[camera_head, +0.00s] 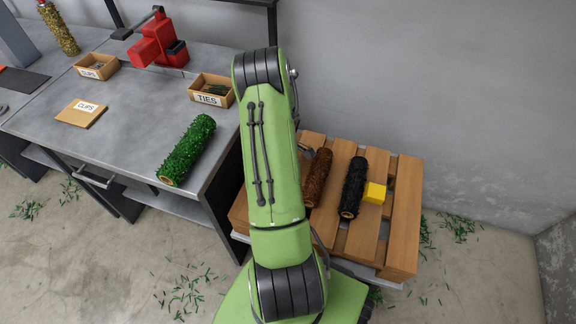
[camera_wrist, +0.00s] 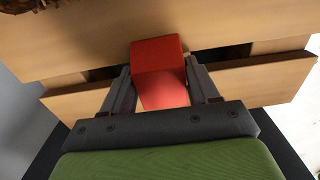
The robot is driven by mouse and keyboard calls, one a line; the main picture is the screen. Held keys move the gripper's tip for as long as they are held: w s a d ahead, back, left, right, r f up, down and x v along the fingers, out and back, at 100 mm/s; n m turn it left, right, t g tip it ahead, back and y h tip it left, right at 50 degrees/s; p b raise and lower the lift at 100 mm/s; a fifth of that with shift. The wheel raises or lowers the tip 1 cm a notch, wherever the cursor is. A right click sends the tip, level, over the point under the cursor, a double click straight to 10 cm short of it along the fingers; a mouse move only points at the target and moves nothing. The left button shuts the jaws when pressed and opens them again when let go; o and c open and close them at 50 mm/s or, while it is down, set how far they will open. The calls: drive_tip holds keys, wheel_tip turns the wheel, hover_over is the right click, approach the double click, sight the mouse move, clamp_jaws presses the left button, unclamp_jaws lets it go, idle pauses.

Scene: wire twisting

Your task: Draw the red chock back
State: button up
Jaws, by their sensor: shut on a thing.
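The red chock (camera_wrist: 160,75) is a block that lies between the two fingers of my gripper (camera_wrist: 163,92) in the wrist view. The fingers are shut on its sides, and its far end rests over or against a wooden slat. In the head view my green arm hides the chock and the gripper. A brown bristly roll (camera_head: 318,178) lies on the wooden pallet (camera_head: 402,215), just right of my arm. Part of a brown bristly thing (camera_wrist: 55,10) shows at the top left of the wrist view.
A black roll (camera_head: 353,188) lies on the pallet with a yellow block (camera_head: 374,193) at its right. The workbench (camera_head: 130,135) at left holds a green roll (camera_head: 188,150), a red machine (camera_head: 157,42), a ties box (camera_head: 211,90) and a clips box (camera_head: 97,66). Green clippings litter the floor.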

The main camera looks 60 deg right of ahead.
drive_tip(key=o, duration=1.2)
wheel_tip(320, 180, up, 16)
drive_tip(key=p, duration=0.5)
